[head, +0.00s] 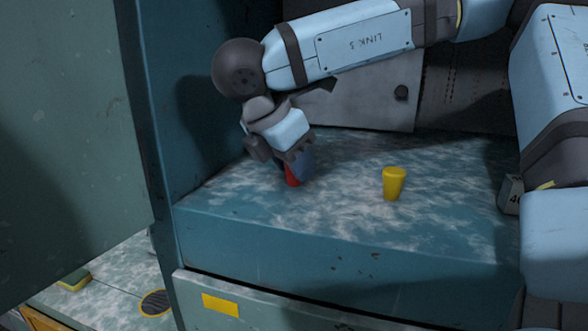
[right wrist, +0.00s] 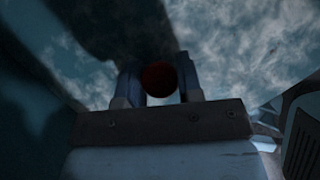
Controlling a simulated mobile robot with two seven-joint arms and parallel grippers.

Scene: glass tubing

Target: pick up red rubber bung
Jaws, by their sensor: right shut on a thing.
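The red rubber bung (head: 291,175) is on the mottled blue-grey shelf in the head view, partly hidden behind my right gripper's fingers. My right gripper (head: 298,167) reaches down to it and is shut on it. In the right wrist view the round dark-red end of the bung (right wrist: 159,79) sits between the two fingers of the right gripper (right wrist: 160,88). I cannot tell whether the bung still touches the shelf. My left gripper is not in view.
A yellow bung (head: 393,183) stands on the shelf (head: 340,215) to the right. A grey block (head: 511,195) is at the right, beside my arm. A blue upright wall (head: 185,90) bounds the shelf at the left. The shelf's front edge is clear.

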